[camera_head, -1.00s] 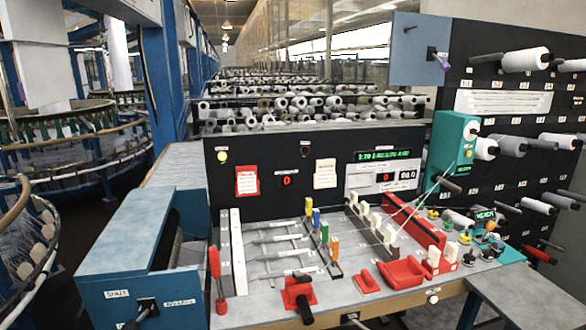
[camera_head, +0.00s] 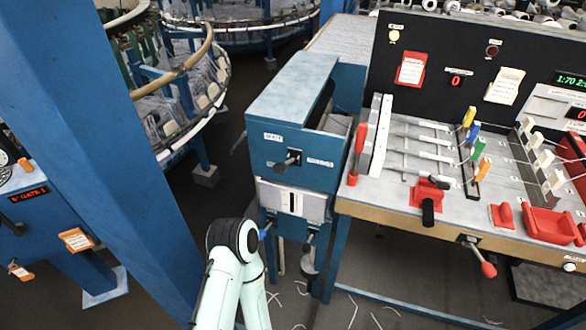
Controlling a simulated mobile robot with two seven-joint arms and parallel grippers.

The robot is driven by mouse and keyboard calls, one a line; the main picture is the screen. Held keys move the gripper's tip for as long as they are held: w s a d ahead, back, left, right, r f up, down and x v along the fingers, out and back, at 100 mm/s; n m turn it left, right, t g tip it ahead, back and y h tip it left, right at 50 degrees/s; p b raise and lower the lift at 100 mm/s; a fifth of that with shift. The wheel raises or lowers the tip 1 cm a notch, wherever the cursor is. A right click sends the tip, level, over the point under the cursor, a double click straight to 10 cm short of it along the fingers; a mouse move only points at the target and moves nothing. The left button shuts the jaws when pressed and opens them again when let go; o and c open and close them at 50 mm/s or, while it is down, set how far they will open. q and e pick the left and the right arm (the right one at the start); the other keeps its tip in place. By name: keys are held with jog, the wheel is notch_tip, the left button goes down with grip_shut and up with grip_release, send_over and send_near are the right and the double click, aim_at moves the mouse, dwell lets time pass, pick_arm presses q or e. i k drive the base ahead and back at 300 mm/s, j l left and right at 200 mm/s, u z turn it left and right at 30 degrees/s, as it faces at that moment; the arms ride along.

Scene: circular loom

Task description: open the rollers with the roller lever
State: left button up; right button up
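A red upright lever (camera_head: 357,152) stands at the left end of the grey worktop, beside two long pale bars (camera_head: 381,136) that look like the rollers. The bars lie close side by side; any gap between them is too small to tell. The lever's handle points up, and no gripper is near it. A pale mint arm link of mine with a black joint shows at the bottom, in front of the blue cabinet. Neither my left nor my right gripper can be made out in view.
The blue cabinet (camera_head: 292,105) adjoins the worktop on the left, with a small black handle (camera_head: 288,160) on its front. A black-handled red block (camera_head: 430,192), red trays (camera_head: 549,223) and a red-knobbed lever (camera_head: 483,262) are to the right. A blue column (camera_head: 95,140) stands left.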

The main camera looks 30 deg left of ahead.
aim_at(280, 167)
jog(key=u, duration=1.25)
